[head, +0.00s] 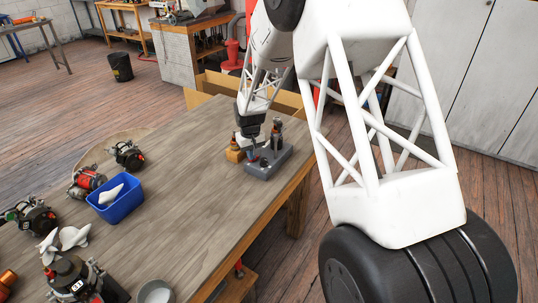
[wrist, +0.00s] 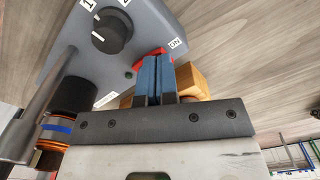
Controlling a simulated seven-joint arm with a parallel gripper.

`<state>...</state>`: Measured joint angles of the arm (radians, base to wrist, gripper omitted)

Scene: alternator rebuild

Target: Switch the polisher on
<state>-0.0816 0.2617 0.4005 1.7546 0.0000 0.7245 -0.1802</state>
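The polisher (head: 268,165) is a grey block with an upright part, near the far right edge of the workbench. In the wrist view, its grey housing (wrist: 130,50) shows a black knob (wrist: 112,30), a label reading ON, a small green spot and a red switch (wrist: 150,53). My gripper (wrist: 158,62) has its two blue fingers together, with nothing visible between them. Its tips are at the red switch and hide part of it; I cannot tell whether they touch. In the head view, my gripper (head: 251,154) is low over the polisher's left end.
A yellow-brown block (wrist: 192,80) stands close beside the polisher and my fingers. A dark and orange cylindrical part (wrist: 65,115) is on the polisher's other side. A blue bin (head: 117,206) and several alternators are at the bench's left. The bench middle is clear.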

